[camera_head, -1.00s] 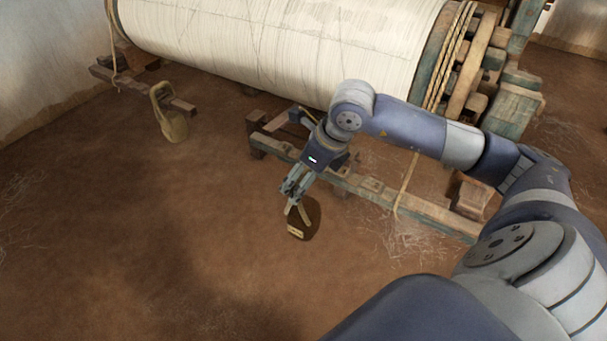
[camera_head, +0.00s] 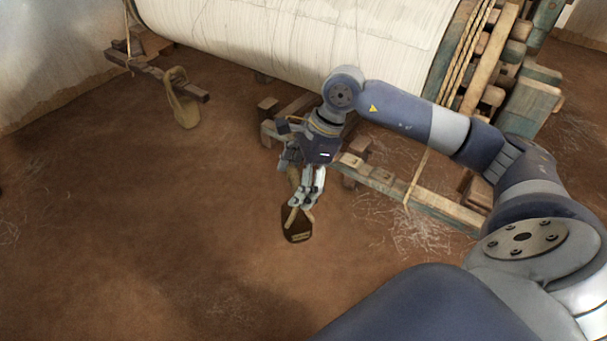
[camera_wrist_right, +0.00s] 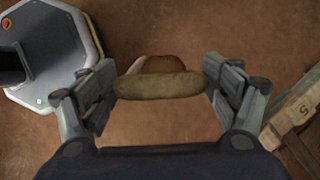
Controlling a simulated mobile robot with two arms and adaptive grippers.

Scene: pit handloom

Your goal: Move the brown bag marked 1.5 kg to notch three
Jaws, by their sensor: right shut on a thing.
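The brown bag (camera_head: 297,229) hangs below my right gripper (camera_head: 303,203) in the head view, in front of the notched wooden beam (camera_head: 385,180). A small pale label shows low on the bag, too small to read. In the right wrist view, the bag's tan loop handle (camera_wrist_right: 160,86) lies across between the two fingers of my right gripper (camera_wrist_right: 160,88), which is shut on it. The brown top of the bag (camera_wrist_right: 165,64) shows behind the handle. The beam's end, marked 5 (camera_wrist_right: 303,110), is at the right. My left gripper is out of view.
An olive bag (camera_head: 184,105) hangs on a separate wooden bar (camera_head: 150,70) at the left. The large white warp roller (camera_head: 290,35) and loom frame (camera_head: 525,105) stand behind. A rope (camera_head: 417,178) drops to the beam. The earth floor at front left is clear.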

